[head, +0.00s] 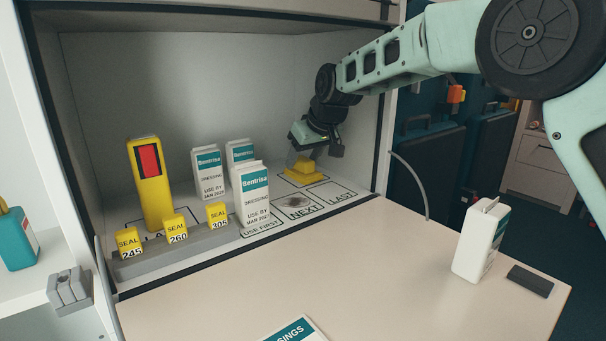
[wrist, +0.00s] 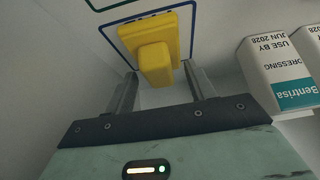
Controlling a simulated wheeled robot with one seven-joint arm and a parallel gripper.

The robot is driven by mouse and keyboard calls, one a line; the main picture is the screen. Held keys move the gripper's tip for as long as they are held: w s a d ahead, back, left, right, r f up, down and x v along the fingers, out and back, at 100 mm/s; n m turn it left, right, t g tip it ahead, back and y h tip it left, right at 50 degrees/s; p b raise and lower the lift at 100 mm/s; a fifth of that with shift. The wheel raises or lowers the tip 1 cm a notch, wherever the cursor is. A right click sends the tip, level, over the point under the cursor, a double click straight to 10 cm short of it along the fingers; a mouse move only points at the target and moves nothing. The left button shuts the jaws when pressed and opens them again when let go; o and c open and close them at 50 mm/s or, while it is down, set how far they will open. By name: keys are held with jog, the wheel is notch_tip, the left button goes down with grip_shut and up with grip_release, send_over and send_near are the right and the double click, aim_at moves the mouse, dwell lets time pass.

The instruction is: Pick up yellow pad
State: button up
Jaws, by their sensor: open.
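The yellow pad (head: 304,171) lies on the shelf floor inside the open cabinet, toward its right side. It has a flat base with a raised block on top. In the wrist view the yellow pad (wrist: 153,50) sits just beyond the fingertips, with its raised block between the lines of the two fingers. My gripper (head: 299,158) is just above the pad in the head view, partly hidden by the wrist. In the wrist view my gripper (wrist: 158,80) is open, one finger on either side, and holds nothing.
White-and-teal Bentrisa dressing boxes (head: 253,198) stand left of the pad; one box (wrist: 280,72) is close on the right in the wrist view. A yellow block with a red panel (head: 151,180) and seal tags (head: 177,229) stand further left.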

jog(key=shift+w+a+f, duration=0.15)
jog(key=shift+w+f, duration=0.15)
jog(key=shift+f, duration=0.15)
jog(key=c, duration=0.7)
jog(key=shift+r, duration=0.15)
jog(key=shift+r, duration=0.25)
notch_tip(320, 180, up, 3)
jog(key=shift+f+p, duration=0.1)
jog(key=shift+p, duration=0.85)
jog(key=s+d, duration=0.3)
jog(key=s, duration=0.2)
jog(key=s+d, duration=0.3)
jog(key=s, duration=0.2)
jog(key=s+d, duration=0.4)
jog(key=s, duration=0.1)
